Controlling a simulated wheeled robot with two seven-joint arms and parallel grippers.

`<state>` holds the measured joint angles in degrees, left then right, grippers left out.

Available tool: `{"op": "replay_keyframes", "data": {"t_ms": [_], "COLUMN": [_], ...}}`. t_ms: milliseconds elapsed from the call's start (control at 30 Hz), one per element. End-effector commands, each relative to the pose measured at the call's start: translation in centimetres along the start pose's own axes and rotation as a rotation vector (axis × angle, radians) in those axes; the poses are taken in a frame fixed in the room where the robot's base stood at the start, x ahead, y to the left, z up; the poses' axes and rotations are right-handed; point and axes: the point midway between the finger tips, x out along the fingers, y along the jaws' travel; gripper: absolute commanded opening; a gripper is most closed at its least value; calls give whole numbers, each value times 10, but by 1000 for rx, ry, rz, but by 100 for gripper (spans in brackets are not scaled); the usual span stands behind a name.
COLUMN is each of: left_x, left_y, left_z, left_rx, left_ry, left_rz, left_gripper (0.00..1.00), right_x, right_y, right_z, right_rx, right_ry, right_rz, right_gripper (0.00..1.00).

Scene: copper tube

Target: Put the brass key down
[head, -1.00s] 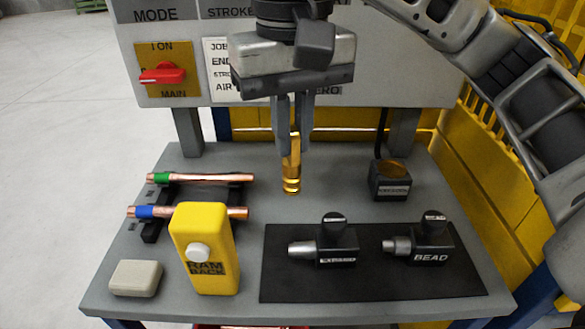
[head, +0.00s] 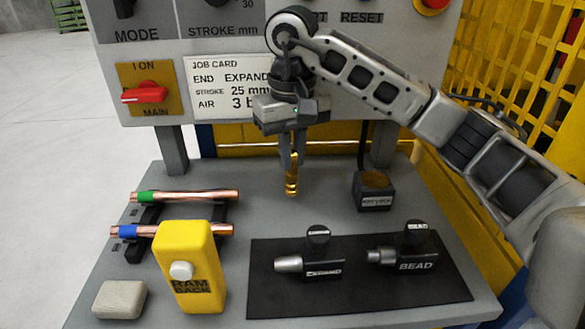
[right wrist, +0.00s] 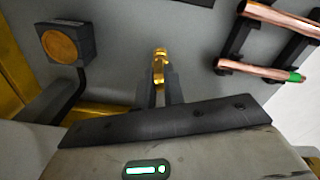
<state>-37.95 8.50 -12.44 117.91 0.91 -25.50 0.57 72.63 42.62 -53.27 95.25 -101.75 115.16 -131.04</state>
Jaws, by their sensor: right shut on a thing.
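The brass key (head: 292,182) hangs upright below my right gripper (head: 291,158), which is shut on its upper part. The key's lower end shows over the back middle of the grey bench top (head: 265,215). I cannot tell whether it touches the bench. In the right wrist view the brass key (right wrist: 160,62) shows between the fingertips of the right gripper (right wrist: 161,80). A small black block with a round brass-coloured top, labelled like a key lock (head: 374,190), stands to the right of the key, apart from it. My left gripper is not in view.
Two copper tubes (head: 190,196) lie on a black rack at the left. A yellow RAM BACK box (head: 187,265) and a pale block (head: 120,299) stand in front. A black mat (head: 270,302) carries two tool heads. The control panel (head: 225,130) rises behind.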

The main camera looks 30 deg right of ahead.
Motion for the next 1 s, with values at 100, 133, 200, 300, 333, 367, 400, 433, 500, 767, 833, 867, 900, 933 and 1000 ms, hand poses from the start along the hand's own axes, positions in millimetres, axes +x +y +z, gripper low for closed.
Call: {"op": "replay_keyframes", "data": {"t_ms": [100, 133, 200, 300, 333, 367, 400, 433, 500, 767, 833, 867, 900, 933, 1000], "left_x": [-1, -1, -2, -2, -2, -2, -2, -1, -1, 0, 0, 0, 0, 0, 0], "left_y": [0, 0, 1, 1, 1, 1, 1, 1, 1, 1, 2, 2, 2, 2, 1], "left_z": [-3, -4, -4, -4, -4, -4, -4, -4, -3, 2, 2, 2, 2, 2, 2], "left_rx": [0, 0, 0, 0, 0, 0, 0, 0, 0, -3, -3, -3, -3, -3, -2], "left_ry": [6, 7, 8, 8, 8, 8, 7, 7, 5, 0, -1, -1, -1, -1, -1], "left_rz": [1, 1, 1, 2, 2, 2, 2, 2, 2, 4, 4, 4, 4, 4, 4], "left_gripper": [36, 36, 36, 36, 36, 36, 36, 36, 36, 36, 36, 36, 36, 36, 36], "right_x": [19, 24, 31, 35, 35, 35, 35, 35, 35, 38, 38, 38, 38, 38, 38], "right_y": [2, 2, 2, 2, 2, 2, 2, 2, 2, 2, 2, 2, 2, 2, 2], "right_z": [-2, -2, -2, -3, -3, -3, -3, -3, -3, -2, -2, -2, -2, -2, -2], "right_rx": [-1, 0, 0, 1, 1, 1, 1, 0, 0, 0, 0, 0, 0, 0, 0], "right_ry": [-5, -5, -3, -1, 0, 0, 0, 0, 0, -1, -1, -2, -1, -1, -1], "right_rz": [1, 1, 0, 0, 0, 0, 0, 0, 0, 0, 0, 0, 0, 0, 0], "right_gripper": [0, 0, 0, 0, 0, 0, 0, 0, 0, 32, 32, 32, 32, 32, 32]}}
